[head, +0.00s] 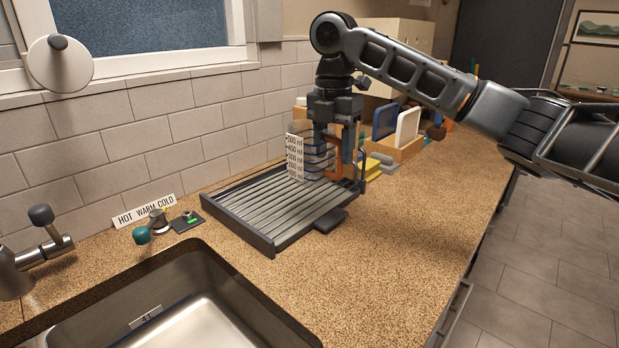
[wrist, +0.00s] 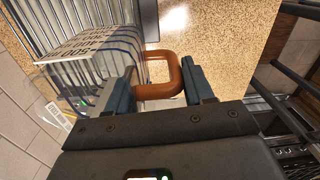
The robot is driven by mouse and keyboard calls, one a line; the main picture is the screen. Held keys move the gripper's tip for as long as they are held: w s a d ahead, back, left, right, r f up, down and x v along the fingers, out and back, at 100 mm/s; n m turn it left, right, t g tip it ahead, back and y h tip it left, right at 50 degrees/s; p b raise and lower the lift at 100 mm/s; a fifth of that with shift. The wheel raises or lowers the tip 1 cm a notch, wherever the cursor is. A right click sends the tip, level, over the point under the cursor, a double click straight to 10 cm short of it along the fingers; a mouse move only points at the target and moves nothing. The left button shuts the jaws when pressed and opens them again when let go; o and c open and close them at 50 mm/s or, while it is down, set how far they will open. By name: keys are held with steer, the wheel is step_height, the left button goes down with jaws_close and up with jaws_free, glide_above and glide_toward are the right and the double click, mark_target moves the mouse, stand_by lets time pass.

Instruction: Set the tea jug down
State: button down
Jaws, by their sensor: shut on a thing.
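The tea jug (head: 308,158) is clear, with dark bands, a white ml scale and an orange-brown handle (head: 333,160). It looks upright, over the far part of the slatted drying rack (head: 262,246). I cannot tell whether its base touches the slats or hangs just above them. My gripper (head: 335,142) comes down from above and is shut on the handle. In the wrist view the handle (wrist: 168,91) sits between the two blue-grey fingers, and the jug's body (wrist: 95,60) is to the left, partly hidden by my gripper.
A steel sink (head: 170,300) with a tap (head: 35,250) lies at the front left. A HOT WARM COLD label (head: 145,211) stands by the wall. Behind the jug are a wooden holder with boards (head: 405,130) and a yellow thing (head: 372,168). The counter (head: 400,240) right of the rack is clear.

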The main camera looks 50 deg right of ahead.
mark_target(311, 188)
steer(key=w+a+f, duration=0.2)
steer(key=w+a, duration=0.1)
steer(key=shift+a+f+p, duration=0.25)
steer(key=shift+f+p, duration=0.45)
steer(key=shift+f, duration=1.65)
steer(key=shift+f, duration=0.15)
steer(key=shift+c, duration=2.1)
jaws_free()
step_height(311, 188, up, 12)
steer(key=b, duration=0.1)
steer(key=shift+w+r, duration=0.15)
steer(key=shift+r, duration=0.05)
steer(key=shift+a, duration=0.1)
